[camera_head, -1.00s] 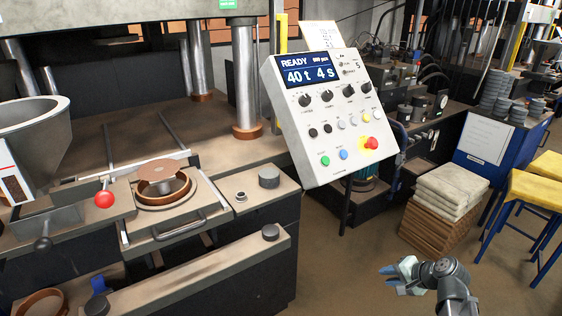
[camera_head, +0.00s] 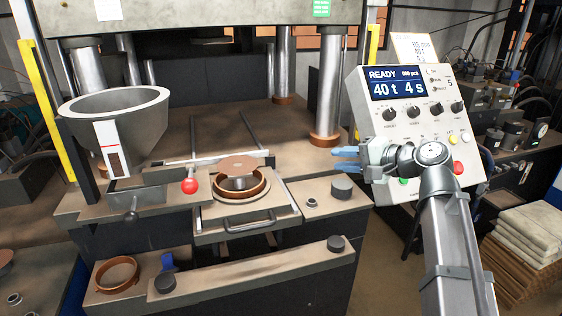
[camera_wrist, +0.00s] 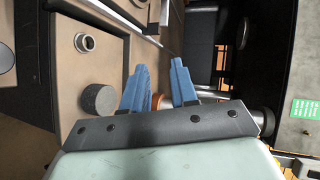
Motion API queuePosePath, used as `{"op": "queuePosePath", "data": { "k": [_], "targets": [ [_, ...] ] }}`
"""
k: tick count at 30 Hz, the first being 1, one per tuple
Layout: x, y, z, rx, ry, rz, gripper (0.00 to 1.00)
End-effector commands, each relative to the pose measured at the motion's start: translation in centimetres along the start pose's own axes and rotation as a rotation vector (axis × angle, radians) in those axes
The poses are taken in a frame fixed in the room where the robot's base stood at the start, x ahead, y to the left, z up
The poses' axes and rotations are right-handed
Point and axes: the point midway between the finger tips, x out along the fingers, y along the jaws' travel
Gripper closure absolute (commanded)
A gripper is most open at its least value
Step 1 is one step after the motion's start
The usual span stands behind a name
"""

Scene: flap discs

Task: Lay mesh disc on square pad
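A thin round brown disc (camera_head: 239,165) sits over a copper-coloured ring (camera_head: 257,190) on the sliding plate in the head view. It may be the mesh disc, but its weave is too small to make out. I cannot make out a square pad for certain in either view. My gripper (camera_head: 342,159), with blue fingers, is right of the disc, in front of the control panel. In the wrist view my gripper (camera_wrist: 159,68) is open, with nothing between the fingers.
A metal hopper (camera_head: 115,105) and a red knob (camera_head: 190,186) stand left of the ring. The control panel (camera_head: 377,113) is close behind my gripper. Folded pale cloths (camera_head: 540,232) are stacked at right. Another ring (camera_head: 118,274) lies lower left.

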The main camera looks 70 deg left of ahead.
Motion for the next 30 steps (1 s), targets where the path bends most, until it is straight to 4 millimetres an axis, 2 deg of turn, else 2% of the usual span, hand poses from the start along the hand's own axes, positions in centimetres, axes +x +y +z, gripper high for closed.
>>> {"op": "queuePosePath", "data": {
  "k": [1, 3, 6, 9, 13, 23, 30],
  "targets": [
    [3.3, -1.2, 0.1, -0.014, -0.087, -0.001, 0.72],
    [6.7, -1.6, 1.2, -0.034, -0.198, -0.002, 0.72],
    [10.6, -1.8, 2.8, -0.060, -0.332, -0.005, 0.72],
    [13.2, -1.8, 4.0, -0.081, -0.429, -0.010, 0.72],
    [15.1, -1.6, 5.1, -0.096, -0.503, -0.015, 0.72],
    [16.2, -1.6, 6.0, -0.101, -0.524, -0.017, 0.72],
    [17.7, -1.5, 6.9, -0.101, -0.525, -0.016, 0.72]
  ]
}}
